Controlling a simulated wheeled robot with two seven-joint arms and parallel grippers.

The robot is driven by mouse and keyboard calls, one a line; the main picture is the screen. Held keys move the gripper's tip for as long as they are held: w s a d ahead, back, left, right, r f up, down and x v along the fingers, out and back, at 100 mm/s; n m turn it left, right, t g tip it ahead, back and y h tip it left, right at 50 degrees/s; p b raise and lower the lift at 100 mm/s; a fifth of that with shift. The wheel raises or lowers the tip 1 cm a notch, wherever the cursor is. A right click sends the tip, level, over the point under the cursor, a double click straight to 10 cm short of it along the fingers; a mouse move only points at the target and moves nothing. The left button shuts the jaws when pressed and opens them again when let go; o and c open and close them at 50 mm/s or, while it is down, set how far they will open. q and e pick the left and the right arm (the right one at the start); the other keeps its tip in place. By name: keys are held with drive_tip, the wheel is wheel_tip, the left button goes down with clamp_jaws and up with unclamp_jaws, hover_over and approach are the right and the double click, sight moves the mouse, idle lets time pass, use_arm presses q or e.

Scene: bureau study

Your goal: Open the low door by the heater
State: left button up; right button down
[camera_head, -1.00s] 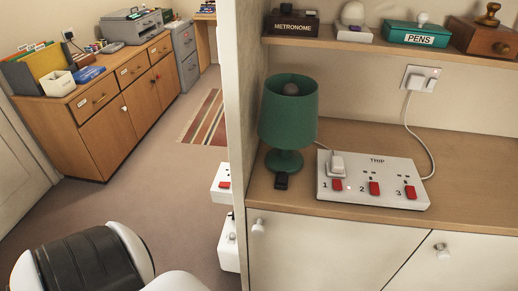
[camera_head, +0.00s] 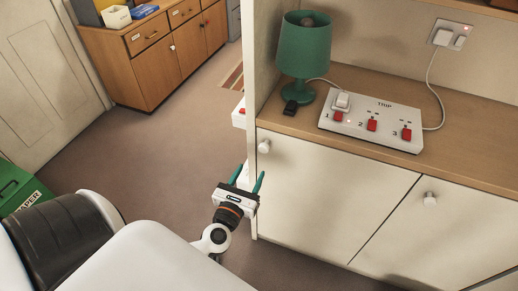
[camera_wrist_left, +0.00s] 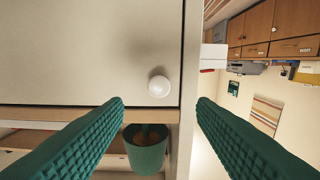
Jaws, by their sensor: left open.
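A low white cabinet door (camera_head: 325,195) with a round white knob (camera_head: 264,146) at its upper left is under the wooden counter. A second white door (camera_head: 440,235) with its own knob (camera_head: 430,199) is to its right. Both look shut. My left gripper (camera_head: 249,180) is open and empty, below and slightly left of the first knob, by the cabinet's left edge. In the left wrist view, which appears upside down, that knob (camera_wrist_left: 159,86) shows ahead between the green fingers (camera_wrist_left: 160,106), not touched. I cannot identify a heater. My right gripper is out of view.
On the counter are a green lamp (camera_head: 304,42) and a white switch box (camera_head: 371,121) with red switches. White boxes (camera_head: 239,114) are fixed to the cabinet's left side. A wooden sideboard (camera_head: 165,62) stands at the back left. The floor (camera_head: 150,150) between is clear.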

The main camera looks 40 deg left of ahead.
sight(263, 150)
use_arm(q)
drive_tip(key=p+x, duration=0.1)
drive_tip(key=x, duration=0.8)
drive_tip(key=shift+w, duration=0.35)
drive_tip(key=shift+c, duration=0.2)
clamp_jaws()
drive_tip(key=shift+s+d, duration=0.1)
drive_tip(key=shift+s, duration=0.05)
